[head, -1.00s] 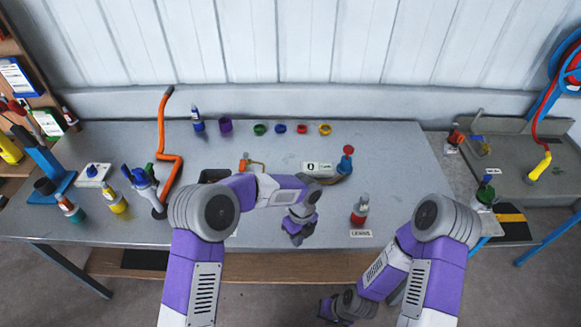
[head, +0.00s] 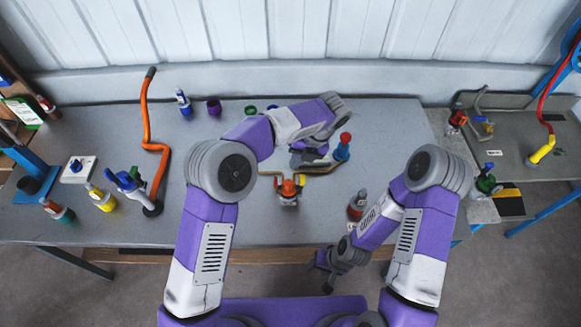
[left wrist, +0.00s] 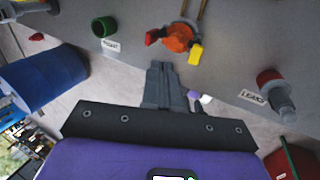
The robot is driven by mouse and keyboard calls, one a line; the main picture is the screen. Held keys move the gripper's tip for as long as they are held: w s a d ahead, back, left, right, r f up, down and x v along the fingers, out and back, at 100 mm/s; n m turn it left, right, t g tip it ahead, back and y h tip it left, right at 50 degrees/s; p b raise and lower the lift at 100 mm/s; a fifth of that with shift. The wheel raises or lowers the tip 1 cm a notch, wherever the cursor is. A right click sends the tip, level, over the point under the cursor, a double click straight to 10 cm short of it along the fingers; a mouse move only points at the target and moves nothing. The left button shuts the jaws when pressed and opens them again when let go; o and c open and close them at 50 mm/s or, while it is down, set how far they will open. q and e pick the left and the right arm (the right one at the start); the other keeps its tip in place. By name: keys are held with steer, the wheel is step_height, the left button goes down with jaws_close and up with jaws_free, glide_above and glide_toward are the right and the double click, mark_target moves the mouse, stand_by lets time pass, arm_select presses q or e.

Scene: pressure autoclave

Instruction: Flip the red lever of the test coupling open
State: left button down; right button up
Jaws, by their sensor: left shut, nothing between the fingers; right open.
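The test coupling (head: 288,196) stands on the grey table with an orange top, a red part (head: 278,184) on its left and a yellow part on its right. Its orange body (left wrist: 178,38) also shows in the left wrist view, with the red part (left wrist: 153,37) at left and the yellow part (left wrist: 195,54) at right. My left gripper (head: 305,160) is shut and empty, behind the coupling in the head view. In the left wrist view its fingertips (left wrist: 160,66) point towards the coupling and appear apart from it. My right gripper (head: 325,275) is open and empty, low before the table.
A blue post with a red knob (head: 342,147) stands close right of my left gripper. A bent orange pipe (head: 156,150) rises at left. The table between pipe and coupling is partly covered by my left arm.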

arm_select(q)
glide_above(278, 186)
steer(key=d, duration=0.2)
steer(key=f, duration=0.8)
steer(key=shift+s+d+f, duration=0.15)
steer(key=shift+s+f, duration=0.05)
steer(key=shift+r, duration=0.1)
steer(key=shift+a+h, duration=0.3)
steer(key=shift+h, duration=0.1)
